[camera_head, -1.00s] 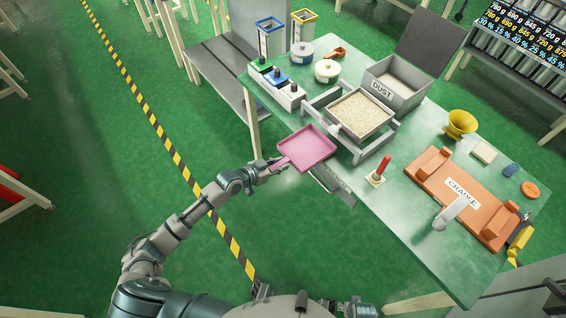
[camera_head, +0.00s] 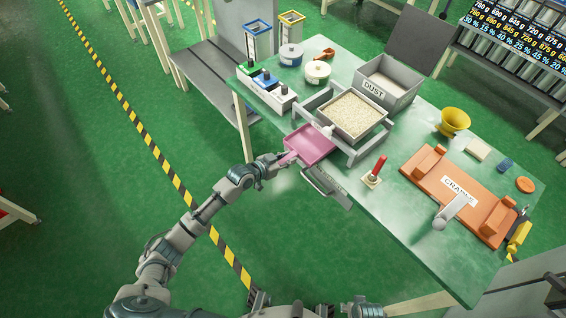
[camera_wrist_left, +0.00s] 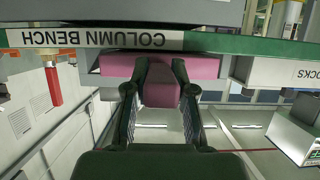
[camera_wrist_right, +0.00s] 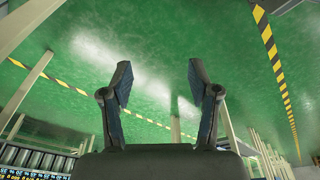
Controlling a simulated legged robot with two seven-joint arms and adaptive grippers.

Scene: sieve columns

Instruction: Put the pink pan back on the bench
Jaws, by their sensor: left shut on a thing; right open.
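The pink pan (camera_head: 312,143) is at the near left edge of the green bench (camera_head: 420,225), close beside the grey sieve frame. My left gripper (camera_head: 284,160) is shut on the pan's handle, which shows between its fingers in the left wrist view (camera_wrist_left: 160,86). That view is upside down; the pan's front wall (camera_wrist_left: 205,66) lies right along the bench edge marked COLUMN BENCH (camera_wrist_left: 125,39). I cannot tell whether the pan touches the bench top. My right gripper (camera_wrist_right: 160,85) is open and empty, with green floor beyond it.
A sieve of pale grains (camera_head: 352,113) sits in the frame right of the pan. The dust box (camera_head: 388,88) stands behind it. A red-handled tool (camera_head: 375,170) and the orange cradle (camera_head: 460,190) are to the right.

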